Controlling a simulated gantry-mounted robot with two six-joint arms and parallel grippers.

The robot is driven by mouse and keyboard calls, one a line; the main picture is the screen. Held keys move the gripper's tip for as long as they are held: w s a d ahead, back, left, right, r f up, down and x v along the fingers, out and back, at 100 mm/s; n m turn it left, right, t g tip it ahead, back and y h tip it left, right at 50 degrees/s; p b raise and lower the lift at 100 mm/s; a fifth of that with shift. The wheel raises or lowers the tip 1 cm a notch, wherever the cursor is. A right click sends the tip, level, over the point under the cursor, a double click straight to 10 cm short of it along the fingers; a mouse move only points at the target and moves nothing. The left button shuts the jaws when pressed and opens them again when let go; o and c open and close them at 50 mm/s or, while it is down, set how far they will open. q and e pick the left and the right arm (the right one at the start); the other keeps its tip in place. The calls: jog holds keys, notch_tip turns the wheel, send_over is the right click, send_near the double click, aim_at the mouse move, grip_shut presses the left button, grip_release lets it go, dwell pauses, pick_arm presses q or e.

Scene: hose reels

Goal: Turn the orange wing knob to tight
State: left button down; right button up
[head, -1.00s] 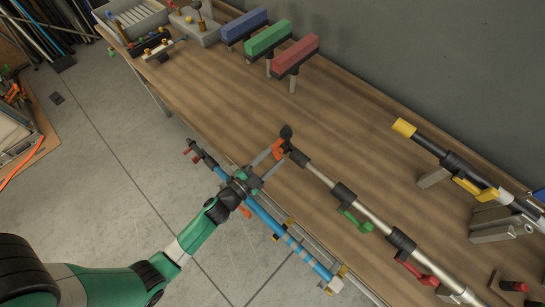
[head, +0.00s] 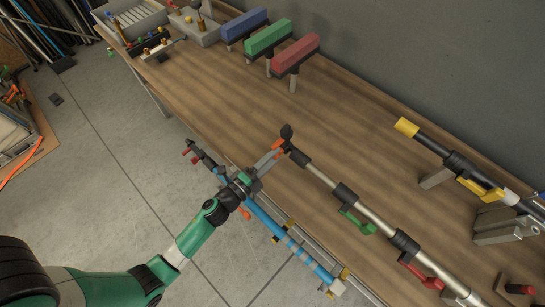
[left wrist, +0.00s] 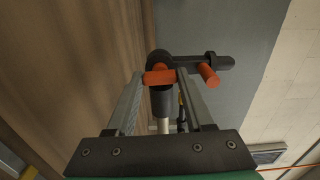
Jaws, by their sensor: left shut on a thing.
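The orange wing knob (head: 280,144) sits near the black-capped upper end of a silver pole (head: 318,174) lying along the bench's front edge. My left gripper (head: 277,151) reaches it from the lower left. Its two grey fingers are shut on the orange wing (left wrist: 160,77), which lies across between the fingertips in the left wrist view. A black collar shows behind and below the wing there. In the head view the fingers hide part of the knob. No tight mark can be made out. My right gripper is not in view.
The pole also carries a green lever (head: 356,223) and a red lever (head: 420,272). A blue pole (head: 280,235) lies below my left wrist. Blue, green and red blocks on posts stand at the back; the middle of the wooden bench (head: 340,125) is clear.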

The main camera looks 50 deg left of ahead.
pick_arm(q)
jog(key=shift+m, duration=0.4)
jog(key=shift+c, duration=1.4)
grip_release()
jog(key=s+d, duration=0.1)
jog(key=s, duration=1)
jog(key=shift+s+p, duration=0.3)
jog(key=shift+p, duration=0.05)
jog(key=shift+w, duration=0.1)
